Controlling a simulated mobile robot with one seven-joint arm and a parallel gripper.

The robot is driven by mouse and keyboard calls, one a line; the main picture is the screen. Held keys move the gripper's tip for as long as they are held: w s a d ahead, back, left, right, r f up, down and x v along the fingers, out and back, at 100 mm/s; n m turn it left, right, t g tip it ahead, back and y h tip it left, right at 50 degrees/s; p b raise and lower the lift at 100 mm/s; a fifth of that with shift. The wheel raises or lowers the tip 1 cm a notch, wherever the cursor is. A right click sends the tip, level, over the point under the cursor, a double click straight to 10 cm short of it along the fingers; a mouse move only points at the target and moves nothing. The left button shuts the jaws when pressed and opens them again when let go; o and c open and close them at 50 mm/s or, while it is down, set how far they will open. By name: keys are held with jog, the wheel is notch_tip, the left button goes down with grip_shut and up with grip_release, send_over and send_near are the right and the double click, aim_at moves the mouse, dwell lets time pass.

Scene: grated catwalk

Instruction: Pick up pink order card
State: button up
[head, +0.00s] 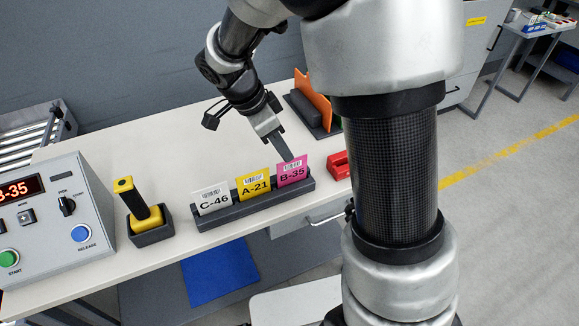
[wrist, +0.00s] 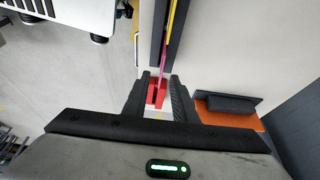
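The pink order card (head: 292,173), marked B-35, stands upright in the right end of a dark card rack (head: 240,209). In the wrist view the pink card (wrist: 162,66) shows as a thin edge-on strip just ahead of the fingertips. My gripper (head: 288,155) is at the pink card's top edge, coming from behind and above. In the wrist view my gripper (wrist: 160,82) has its two fingers apart, with the strip in line with the gap. I cannot tell whether either finger touches the card.
Yellow card A-21 (head: 253,185) and white card C-46 (head: 211,199) stand left of the pink one. A red object (head: 339,165) lies right of the rack. An orange panel (head: 313,99) stands behind.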

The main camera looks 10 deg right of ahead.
aim_at(292, 167)
jog(key=x, duration=0.9)
jog(key=shift+w+a+f, duration=0.15)
jog(key=shift+a+f, duration=0.1)
jog(key=shift+f, duration=0.05)
grip_shut()
